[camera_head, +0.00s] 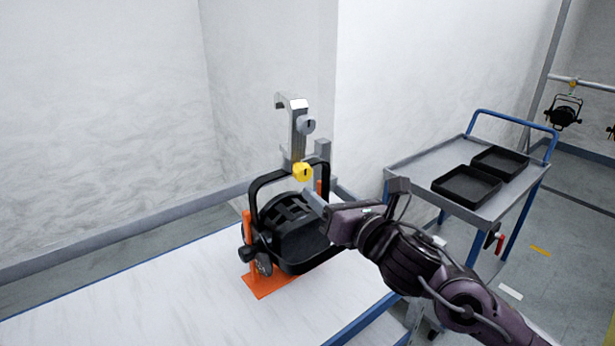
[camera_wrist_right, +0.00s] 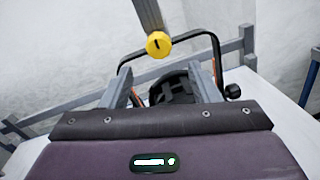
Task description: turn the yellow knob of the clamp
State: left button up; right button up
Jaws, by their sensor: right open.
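The yellow knob (camera_head: 303,172) is at the lower end of the silver hook clamp (camera_head: 299,135), above the black yoke of a par can (camera_head: 295,232). The par can sits upright in an orange stand (camera_head: 262,287) on the white table. In the right wrist view the yellow knob (camera_wrist_right: 158,44) shows ahead of and above the fingers, with a dark slot on its face. My right gripper (camera_head: 308,200) is just below and beside the knob, apart from it. Its two fingers are spread in the right wrist view (camera_wrist_right: 163,90), with nothing held. My left gripper is not in view.
A grey cart (camera_head: 409,175) with two black trays (camera_head: 467,186) stands to the right. White walls are behind the table. The left part of the white table (camera_head: 130,300) is clear.

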aim_at(305, 175)
jog(key=p+x, duration=0.2)
jog(key=x, duration=0.5)
jog(key=shift+r+p, duration=0.15)
jog(key=shift+p, duration=0.15)
jog(key=shift+w+a, duration=0.25)
jog(key=shift+w, duration=0.1)
jog(key=c, duration=1)
